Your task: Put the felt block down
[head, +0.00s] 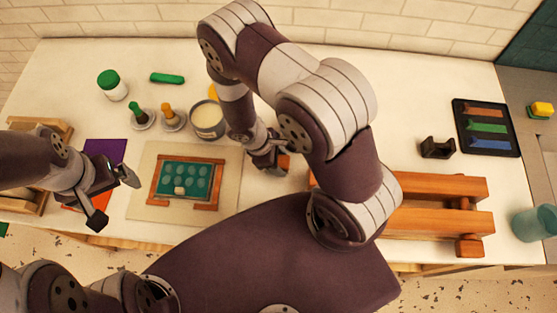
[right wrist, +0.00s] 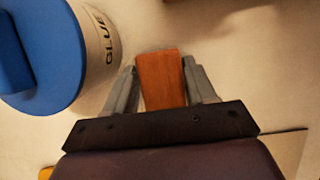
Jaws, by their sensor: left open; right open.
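An orange-brown block (right wrist: 162,80), which I take to be the felt block, lies between the two fingers of my right gripper (right wrist: 162,88) in the right wrist view. The fingers are open, with a narrow gap beside the block. In the head view the block (head: 284,163) shows partly beside my right gripper (head: 268,158), low over the white table. Whether the block's underside touches the table is hidden. My left gripper (head: 115,199) is open and empty, above the table's front left part near a purple sheet (head: 106,150).
A blue-topped glue container (right wrist: 50,50) stands left of my right gripper in the right wrist view. A board with a green panel (head: 187,175), a cream-filled pot (head: 208,120), a wooden frame (head: 435,222), a black holder (head: 437,148) and a dark tray (head: 486,127) are on the table.

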